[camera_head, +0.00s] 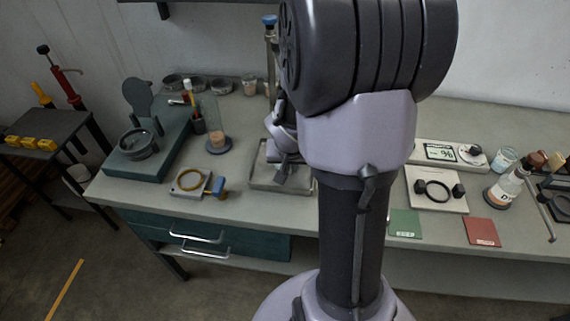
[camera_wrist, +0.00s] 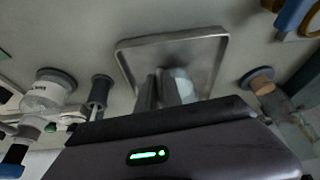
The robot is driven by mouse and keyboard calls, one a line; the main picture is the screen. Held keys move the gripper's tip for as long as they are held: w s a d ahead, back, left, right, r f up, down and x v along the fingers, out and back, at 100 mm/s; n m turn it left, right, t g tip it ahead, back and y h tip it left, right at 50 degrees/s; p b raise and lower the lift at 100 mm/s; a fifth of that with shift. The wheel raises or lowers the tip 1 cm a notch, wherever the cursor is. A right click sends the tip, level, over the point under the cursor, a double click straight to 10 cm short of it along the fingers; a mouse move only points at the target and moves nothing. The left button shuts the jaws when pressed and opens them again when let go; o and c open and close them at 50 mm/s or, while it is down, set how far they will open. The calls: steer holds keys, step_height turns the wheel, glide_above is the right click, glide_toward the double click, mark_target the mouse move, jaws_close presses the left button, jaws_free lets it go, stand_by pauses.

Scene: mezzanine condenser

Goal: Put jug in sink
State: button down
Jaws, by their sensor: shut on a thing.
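The sink (camera_head: 262,182) is a shallow square metal basin on the bench, partly hidden behind my arm in the head view. Its rim and floor also show in the wrist view (camera_wrist: 130,62). My gripper (camera_head: 284,172) is over the sink, mostly hidden behind my arm links. In the wrist view my gripper (camera_wrist: 165,90) has its dark fingers close together over the near part of the basin, shut on a pale, translucent thing, seemingly the jug (camera_wrist: 181,84). Most of the jug is hidden by the fingers and gripper body. I cannot tell whether it touches the sink floor.
A yellow ring fixture with a blue handle (camera_head: 192,183) lies at the front left. A blue-topped post (camera_head: 270,35) rises behind. A scale (camera_head: 448,153) and a bottle (camera_head: 507,187) stand right.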

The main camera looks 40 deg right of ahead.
steer(key=shift+f, duration=0.7)
steer(key=shift+f, duration=0.1)
steer(key=c, duration=1.5)
jaws_free()
